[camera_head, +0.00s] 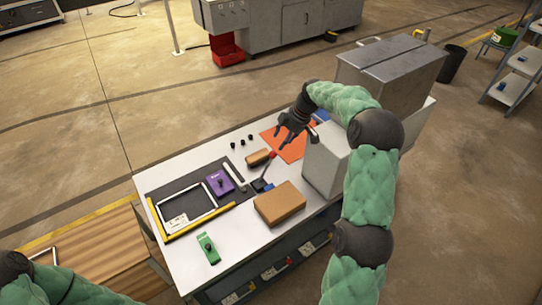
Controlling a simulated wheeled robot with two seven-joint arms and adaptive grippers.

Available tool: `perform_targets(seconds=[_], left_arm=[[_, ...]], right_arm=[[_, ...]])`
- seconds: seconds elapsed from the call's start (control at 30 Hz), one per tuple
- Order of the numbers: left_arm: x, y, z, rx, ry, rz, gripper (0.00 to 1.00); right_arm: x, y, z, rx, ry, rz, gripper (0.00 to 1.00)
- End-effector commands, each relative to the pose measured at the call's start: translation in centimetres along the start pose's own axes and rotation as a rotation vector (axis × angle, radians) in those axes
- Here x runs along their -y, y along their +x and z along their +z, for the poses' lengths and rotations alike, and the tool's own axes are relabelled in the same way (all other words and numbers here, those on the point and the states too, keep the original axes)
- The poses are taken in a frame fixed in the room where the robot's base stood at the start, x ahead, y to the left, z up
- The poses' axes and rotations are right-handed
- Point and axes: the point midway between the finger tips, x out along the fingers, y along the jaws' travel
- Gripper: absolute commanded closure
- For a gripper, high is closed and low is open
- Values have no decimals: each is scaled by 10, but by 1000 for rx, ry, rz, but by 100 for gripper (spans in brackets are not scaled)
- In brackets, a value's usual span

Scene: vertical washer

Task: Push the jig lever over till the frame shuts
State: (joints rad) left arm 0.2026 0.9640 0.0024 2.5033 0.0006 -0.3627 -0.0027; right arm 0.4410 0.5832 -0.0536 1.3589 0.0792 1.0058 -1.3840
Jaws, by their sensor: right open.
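The jig lies on the white worktable (178,262). It has a dark base plate (160,192) with yellow edge strips and a pale-rimmed frame (187,207). Whether the frame is fully shut is too small to tell.
A purple block (220,183), a brown box (280,203), a smaller brown block (259,157) and a green tool (208,247) lie around the jig. An orange sheet (293,146) lies behind the lever. A grey box (325,160) stands to its right.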

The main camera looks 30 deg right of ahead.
Motion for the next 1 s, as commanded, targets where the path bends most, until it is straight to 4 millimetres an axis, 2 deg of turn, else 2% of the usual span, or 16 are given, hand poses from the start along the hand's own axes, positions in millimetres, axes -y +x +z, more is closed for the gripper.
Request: perform_targets(seconds=[0.5, 0.7, 1.0], left_arm=[[2, 6, 0, 0, 0, 0, 59], [2, 7, 0, 0, 0, 0, 59], [3, 7, 0, 0, 0, 0, 59]], right_arm=[[2, 84, 0, 1, 0, -4, 46], [1, 100, 0, 1, 1, -3, 46], [1, 103, 0, 1, 1, -2, 46]])
